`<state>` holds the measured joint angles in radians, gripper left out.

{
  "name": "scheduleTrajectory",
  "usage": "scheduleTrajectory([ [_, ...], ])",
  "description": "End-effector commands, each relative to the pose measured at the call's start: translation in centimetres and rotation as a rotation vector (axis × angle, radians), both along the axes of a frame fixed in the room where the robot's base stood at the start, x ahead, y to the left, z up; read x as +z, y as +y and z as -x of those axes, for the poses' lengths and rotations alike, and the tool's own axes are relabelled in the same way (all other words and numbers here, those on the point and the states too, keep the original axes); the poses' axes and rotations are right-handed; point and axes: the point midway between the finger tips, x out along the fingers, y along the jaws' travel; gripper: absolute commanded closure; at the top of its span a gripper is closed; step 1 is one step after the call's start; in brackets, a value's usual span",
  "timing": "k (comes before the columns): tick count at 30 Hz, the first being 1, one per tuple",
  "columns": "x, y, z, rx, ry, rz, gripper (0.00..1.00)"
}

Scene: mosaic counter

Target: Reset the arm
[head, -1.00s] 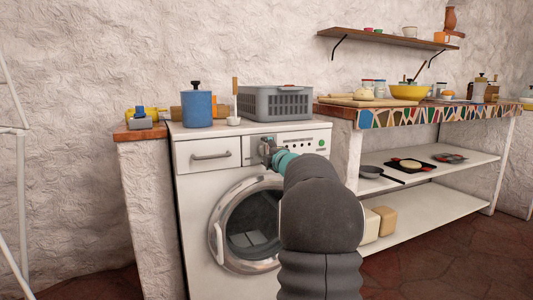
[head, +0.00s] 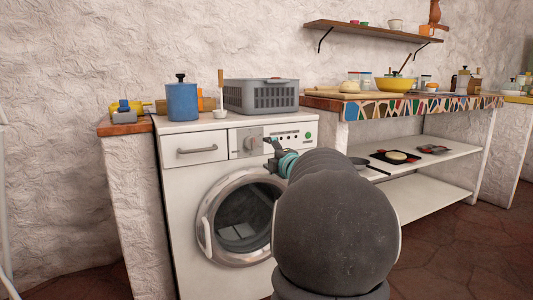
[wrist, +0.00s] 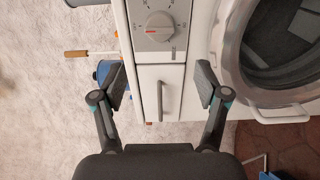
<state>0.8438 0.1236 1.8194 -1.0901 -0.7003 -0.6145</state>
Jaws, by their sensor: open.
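My gripper (head: 274,152) is in front of the upper right front of the white washing machine (head: 178,215), in the head view. In the wrist view my gripper (wrist: 160,80) is open, with nothing between its fingers. Beyond the fingers are the machine's drawer handle (wrist: 161,101) and its control dial (wrist: 158,27). I see no contact with the machine. My dark grey arm covers the lower right part of the machine in the head view.
A blue canister (head: 182,103) and a grey crate (head: 261,97) stand on top of the machine. The round door (head: 240,218) looks closed. To the right is a mosaic-edged counter (head: 420,108) with a lower shelf (head: 430,167) holding pans. A wall shelf (head: 370,32) hangs above.

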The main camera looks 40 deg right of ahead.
Motion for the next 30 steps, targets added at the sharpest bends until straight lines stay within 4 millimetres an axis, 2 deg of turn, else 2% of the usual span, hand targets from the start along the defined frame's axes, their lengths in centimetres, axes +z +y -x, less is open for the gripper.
scheduleTrajectory([
  [16,0.0,0.0,0.0,-0.001,-0.002,-0.011,0.26],
  [20,-1.0,-1.7,0.5,-0.084,0.019,-0.093,0.26],
  [23,-3.6,-4.3,1.9,-0.232,0.044,-0.241,0.26],
  [24,-5.4,-5.3,2.9,-0.305,0.059,-0.32,0.26],
  [26,-7.6,-6.3,4.8,-0.42,0.073,-0.437,0.26],
  [28,-9.5,-6.3,7.1,-0.545,0.083,-0.571,0.26],
  [30,-11.1,-5.0,9.2,-0.653,0.098,-0.702,0.26],
])
